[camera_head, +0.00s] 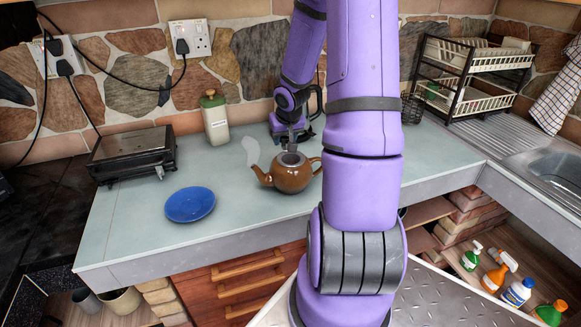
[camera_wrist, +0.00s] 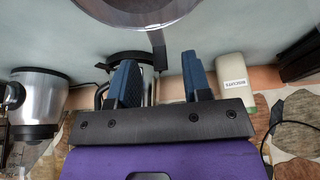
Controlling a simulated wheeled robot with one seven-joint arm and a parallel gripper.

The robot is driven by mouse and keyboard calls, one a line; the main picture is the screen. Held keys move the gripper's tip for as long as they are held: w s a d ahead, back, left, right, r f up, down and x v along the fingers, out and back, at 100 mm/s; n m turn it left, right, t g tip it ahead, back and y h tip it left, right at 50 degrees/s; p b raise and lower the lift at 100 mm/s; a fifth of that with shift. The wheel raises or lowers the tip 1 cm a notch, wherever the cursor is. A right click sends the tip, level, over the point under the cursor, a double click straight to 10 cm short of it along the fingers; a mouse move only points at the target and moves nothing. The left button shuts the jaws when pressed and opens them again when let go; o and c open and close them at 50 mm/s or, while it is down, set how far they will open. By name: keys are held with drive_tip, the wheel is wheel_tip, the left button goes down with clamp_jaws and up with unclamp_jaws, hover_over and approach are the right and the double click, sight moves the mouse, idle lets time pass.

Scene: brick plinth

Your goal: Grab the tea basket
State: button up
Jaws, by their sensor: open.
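The tea basket (camera_head: 291,158) is a grey round insert sitting in the open top of the brown teapot (camera_head: 288,177) on the counter. In the wrist view a large grey round shape, which looks like the basket (camera_wrist: 130,10), fills the top edge. A narrow grey tab (camera_wrist: 158,42) reaches from it towards the space between my fingers. My gripper (camera_head: 292,138) is just above the teapot's mouth. In the wrist view my gripper (camera_wrist: 160,78) is open, with blue pads on either side of the tab. I cannot tell whether either pad touches it.
A blue plate (camera_head: 190,204) lies left of the teapot, with a flat dark appliance (camera_head: 133,155) behind it. A biscuit container (camera_head: 215,118) stands near the stone wall. A dish rack (camera_head: 475,75) and sink (camera_head: 556,168) are at right. The counter right around the plate is clear.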

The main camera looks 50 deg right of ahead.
drive_tip(key=shift+x, duration=1.85)
drive_tip(key=shift+a, duration=0.1)
clamp_jaws()
